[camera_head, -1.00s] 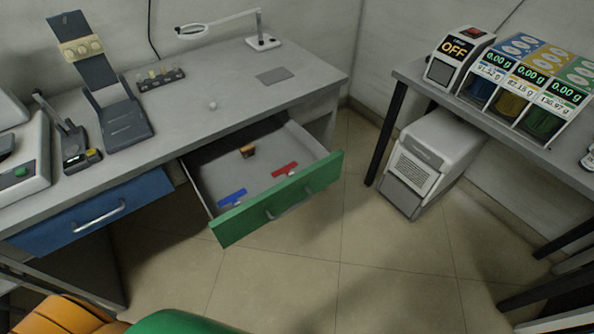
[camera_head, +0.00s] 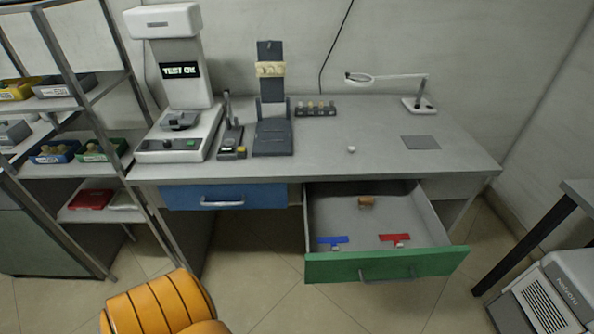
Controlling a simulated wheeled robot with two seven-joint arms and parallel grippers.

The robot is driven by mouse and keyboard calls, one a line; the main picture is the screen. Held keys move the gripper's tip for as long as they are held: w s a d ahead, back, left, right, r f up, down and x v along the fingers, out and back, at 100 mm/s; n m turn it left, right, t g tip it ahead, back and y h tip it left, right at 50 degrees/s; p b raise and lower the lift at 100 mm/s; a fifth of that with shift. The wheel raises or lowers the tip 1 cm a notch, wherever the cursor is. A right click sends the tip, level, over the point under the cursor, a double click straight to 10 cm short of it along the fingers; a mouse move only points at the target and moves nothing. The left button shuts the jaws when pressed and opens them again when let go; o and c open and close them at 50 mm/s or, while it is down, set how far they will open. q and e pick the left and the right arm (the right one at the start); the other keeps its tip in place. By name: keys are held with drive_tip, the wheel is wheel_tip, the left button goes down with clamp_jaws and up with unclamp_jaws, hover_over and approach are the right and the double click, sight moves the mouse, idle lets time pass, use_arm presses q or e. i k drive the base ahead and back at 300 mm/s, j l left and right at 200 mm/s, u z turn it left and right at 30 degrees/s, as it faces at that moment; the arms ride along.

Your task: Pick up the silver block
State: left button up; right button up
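I cannot make out a clear silver block. In the head view an open drawer with a green front (camera_head: 385,265) holds a blue strip (camera_head: 333,240), a red strip (camera_head: 395,237) and a small brown block (camera_head: 366,202). Tiny pale grey pieces sit by the blue strip and by the red strip (camera_head: 399,244); they are too small to identify. A small whitish round thing (camera_head: 351,149) lies on the grey desk top (camera_head: 375,120). Neither of my grippers is in view.
A closed blue drawer (camera_head: 222,196) is left of the open one. A test machine (camera_head: 180,70), a dark stand (camera_head: 272,138) and a magnifier lamp (camera_head: 420,104) stand on the desk. Shelves (camera_head: 90,150) with bins are at left, a grey-white machine (camera_head: 545,300) at lower right.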

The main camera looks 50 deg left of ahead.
sight(178, 115)
drive_tip(key=u, duration=2.35)
drive_tip(key=i+j+z, duration=0.25)
drive_tip(key=z, duration=0.15)
drive_tip(key=i+j+z, duration=0.75)
drive_tip(key=k+j, duration=0.05)
